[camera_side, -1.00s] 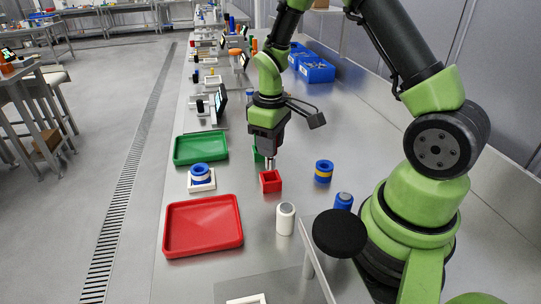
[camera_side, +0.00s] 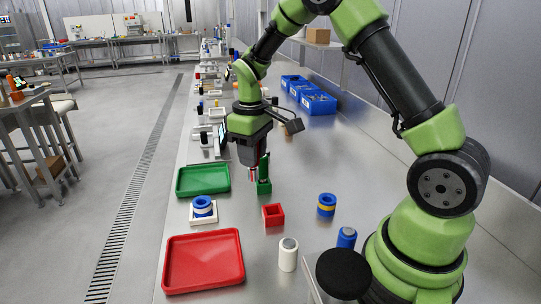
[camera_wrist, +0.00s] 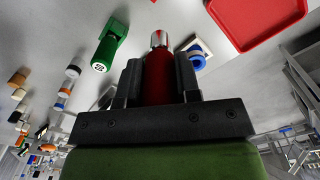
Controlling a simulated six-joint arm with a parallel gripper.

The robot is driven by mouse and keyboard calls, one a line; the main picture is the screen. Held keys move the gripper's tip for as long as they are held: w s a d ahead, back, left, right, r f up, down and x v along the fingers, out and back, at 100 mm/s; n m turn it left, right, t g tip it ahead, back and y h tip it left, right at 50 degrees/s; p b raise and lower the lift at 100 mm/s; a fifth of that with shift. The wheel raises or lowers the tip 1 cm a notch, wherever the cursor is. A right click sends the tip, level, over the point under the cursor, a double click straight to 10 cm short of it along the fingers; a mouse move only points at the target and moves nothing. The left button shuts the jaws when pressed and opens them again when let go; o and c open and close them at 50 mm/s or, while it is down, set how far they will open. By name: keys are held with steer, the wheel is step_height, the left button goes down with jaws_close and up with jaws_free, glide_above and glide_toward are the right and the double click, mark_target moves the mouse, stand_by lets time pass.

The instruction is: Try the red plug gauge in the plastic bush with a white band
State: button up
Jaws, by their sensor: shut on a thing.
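My gripper (camera_side: 251,152) is shut on the red plug gauge (camera_wrist: 158,72) and holds it above the bench. The gauge has a bright metal end (camera_wrist: 159,39) that points away from the jaws. The blue bush with a white band (camera_side: 203,206) sits on a white square fixture (camera_side: 197,220), to the left of and nearer the side camera than my gripper. The bush also shows in the wrist view (camera_wrist: 198,62), partly hidden behind the gripper. The red holder (camera_side: 273,215) stands empty on the bench.
A green gauge in its green holder (camera_side: 264,187) stands close beside my gripper. A green tray (camera_side: 203,191) and a red tray (camera_side: 203,290) lie at the left. A yellow-banded blue bush (camera_side: 327,210), a white cylinder (camera_side: 288,258) and a blue cylinder (camera_side: 347,238) stand at the right.

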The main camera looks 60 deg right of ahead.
steer(key=w+a, duration=0.7)
steer(key=w, duration=0.3)
steer(key=shift+w, duration=0.15)
steer(key=shift+f, duration=0.1)
steer(key=shift+f, duration=2.65)
steer(key=shift+f, duration=0.3)
steer(key=shift+r, duration=0.35)
steer(key=shift+f, duration=0.5)
steer(key=shift+r, duration=0.1)
stand_by(0.6)
steer(key=shift+r, duration=2.35)
